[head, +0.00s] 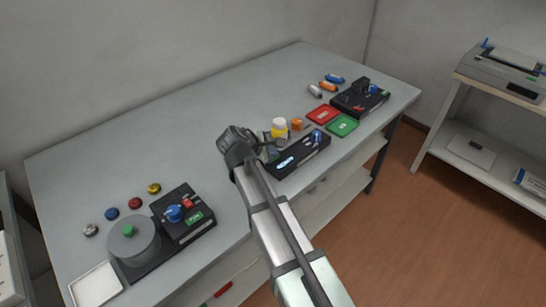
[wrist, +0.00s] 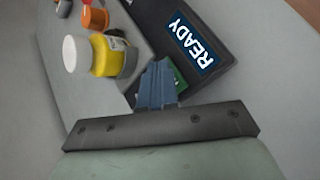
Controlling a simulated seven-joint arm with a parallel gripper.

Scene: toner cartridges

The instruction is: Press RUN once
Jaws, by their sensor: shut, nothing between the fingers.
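The black device in the middle of the table (head: 306,150) has a lit display; in the wrist view this display (wrist: 194,42) reads READY. A green button (wrist: 181,86) on the same device shows partly beside and behind my fingertips, its lettering hidden. My gripper (wrist: 157,82) is shut and empty, with its fingers over the device's edge by that green button. In the head view my gripper (head: 268,149) is at the left end of the device. I cannot tell whether the fingertips touch the button.
A yellow bottle with a white cap (head: 279,128) and an orange piece (head: 297,124) stand close behind the device. Red (head: 323,115) and green (head: 342,125) trays lie to its right. Another black machine with a blue knob (head: 184,214) stands at the left.

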